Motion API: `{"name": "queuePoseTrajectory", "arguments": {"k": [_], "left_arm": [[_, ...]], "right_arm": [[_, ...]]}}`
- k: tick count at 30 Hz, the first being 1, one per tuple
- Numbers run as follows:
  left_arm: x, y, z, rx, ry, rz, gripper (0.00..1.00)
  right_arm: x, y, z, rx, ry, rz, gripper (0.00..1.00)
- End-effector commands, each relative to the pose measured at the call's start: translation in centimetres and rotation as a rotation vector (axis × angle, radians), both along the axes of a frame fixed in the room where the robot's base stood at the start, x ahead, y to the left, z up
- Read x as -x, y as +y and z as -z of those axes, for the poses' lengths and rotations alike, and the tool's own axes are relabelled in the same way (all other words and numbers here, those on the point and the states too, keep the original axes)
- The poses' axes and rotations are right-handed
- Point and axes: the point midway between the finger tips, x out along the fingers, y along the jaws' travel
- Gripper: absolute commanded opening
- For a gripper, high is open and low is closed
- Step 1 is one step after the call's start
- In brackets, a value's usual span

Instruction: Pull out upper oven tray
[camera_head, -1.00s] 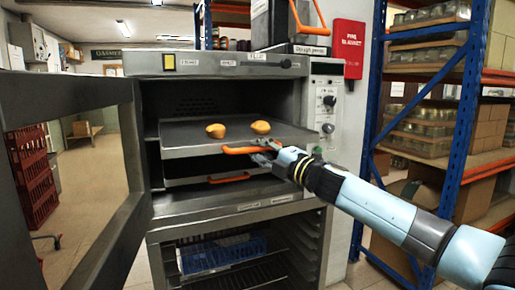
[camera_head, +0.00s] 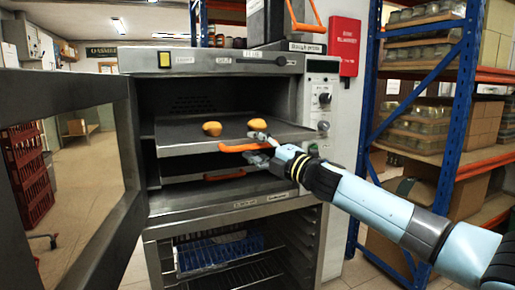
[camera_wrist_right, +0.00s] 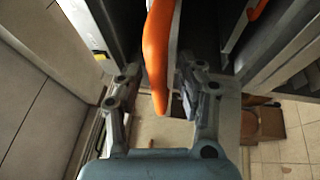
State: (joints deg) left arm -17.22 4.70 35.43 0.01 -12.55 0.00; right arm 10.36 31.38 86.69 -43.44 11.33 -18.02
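The upper oven tray (camera_head: 185,136) is a dark flat sheet, partly out of the open oven, with two orange-brown buns (camera_head: 212,129) on it. Its orange handle (camera_head: 236,148) is at the front edge; it also shows in the right wrist view (camera_wrist_right: 157,45). My right gripper (camera_head: 260,147) is at the handle's right end, one finger above and one below. In the wrist view my right gripper (camera_wrist_right: 155,95) has its fingers apart on either side of the handle, with a gap at the left finger. My left gripper is not in view.
A lower tray with an orange handle (camera_head: 225,176) sits just below. The open oven door (camera_head: 125,170) stands at the left. A blue shelf rack (camera_head: 462,100) with jars stands at the right. A blue basket (camera_head: 220,250) is in the compartment below.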

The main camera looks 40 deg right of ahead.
Motion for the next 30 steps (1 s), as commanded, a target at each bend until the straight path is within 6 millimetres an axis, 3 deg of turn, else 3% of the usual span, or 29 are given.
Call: {"name": "queuePoseTrajectory", "arguments": {"k": [5,21,30], "left_arm": [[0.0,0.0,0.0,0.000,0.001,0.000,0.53],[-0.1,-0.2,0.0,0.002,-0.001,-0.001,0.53],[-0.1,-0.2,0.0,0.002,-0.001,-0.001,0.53]], "right_arm": [[0.7,-0.2,0.1,0.001,-0.001,0.000,0.38],[5.9,-1.0,1.1,0.002,0.001,-0.003,0.38],[7.2,-1.2,1.4,0.000,0.002,0.000,0.38]]}}
